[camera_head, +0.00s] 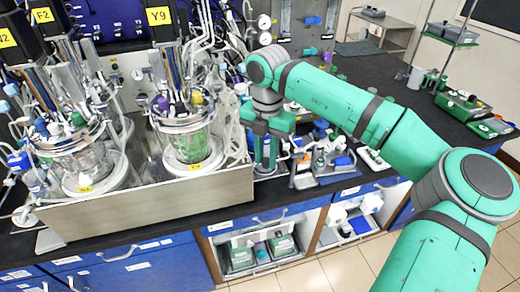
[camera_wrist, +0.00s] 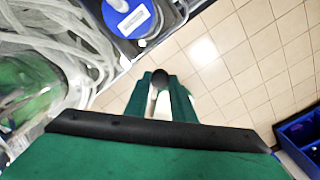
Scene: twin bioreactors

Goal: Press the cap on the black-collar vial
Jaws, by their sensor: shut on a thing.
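My gripper (camera_wrist: 163,100) is shut on a small piece with a dark round end (camera_wrist: 160,78) and a pale part between the green fingers. I cannot tell whether this is the cap or a vial. In the head view my gripper (camera_head: 266,160) points down at the bench, just right of the steel tray with the glass vessels. What it holds is hidden there. I cannot make out the black-collar vial for sure in either view.
A glass vessel (camera_head: 188,140) with a Y9 tag stands left of my gripper in a steel tray (camera_head: 150,203). Small bottles and a blue tray (camera_head: 338,170) lie to the right. Clear tubing (camera_wrist: 70,40) and a blue round lid (camera_wrist: 127,17) are near in the wrist view.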

